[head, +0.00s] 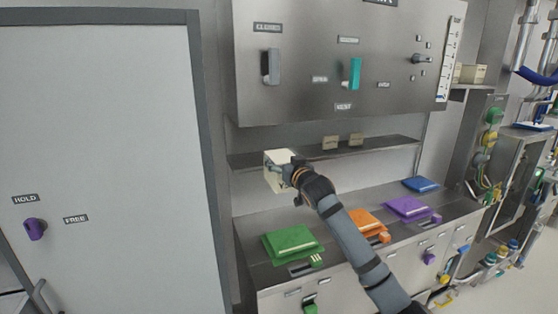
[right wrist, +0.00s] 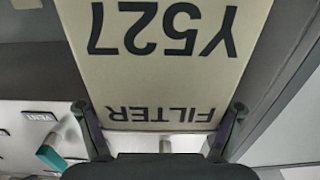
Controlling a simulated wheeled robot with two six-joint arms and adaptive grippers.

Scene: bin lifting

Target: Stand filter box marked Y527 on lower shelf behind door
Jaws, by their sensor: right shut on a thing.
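The cream filter box (head: 275,181) is at the end of my right arm, in front of the thin shelf in the head view. My right gripper (head: 290,171) is shut on it. In the right wrist view the box (right wrist: 160,75) fills the space between the fingers (right wrist: 161,112). Its face reads Y527 and FILTER, upside down in that picture. The large grey door (head: 110,130) at the left looks shut. It has a purple knob (head: 35,229) between HOLD and FREE labels and a handle (head: 42,296) low down. No shelf behind it shows. My left gripper is out of view.
A thin shelf (head: 390,147) with two small tan items runs under the steel panel (head: 300,90). Green (head: 292,243), orange (head: 362,222), purple (head: 408,208) and blue (head: 421,184) flat items lie on the counter below. Pipes and valves stand at the right.

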